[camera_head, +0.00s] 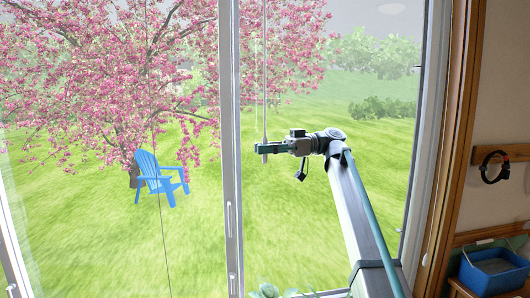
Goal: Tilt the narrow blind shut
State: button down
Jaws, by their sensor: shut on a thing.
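My gripper (266,149) is shut on a thin light wand (264,115) that hangs straight down in front of the narrow right-hand window pane. The fingers close around it close to its lower end, and a short tip shows below them. The upper part of the wand runs out at the top of the picture. No slats of the narrow blind can be made out in this view, so their tilt cannot be told. My arm reaches up to the gripper from the lower right.
A white window post (231,130) with handles stands just left of the wand. The wooden frame (454,150) is to the right. A thin dark cord (158,190) hangs before the wide left pane. A blue bin (494,270) sits at lower right. Leaves show at the bottom.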

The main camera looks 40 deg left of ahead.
dwell(0.4)
jog(key=c, duration=1.2)
grip_release()
jog(key=shift+w, duration=0.1)
jog(key=shift+v, duration=3.65)
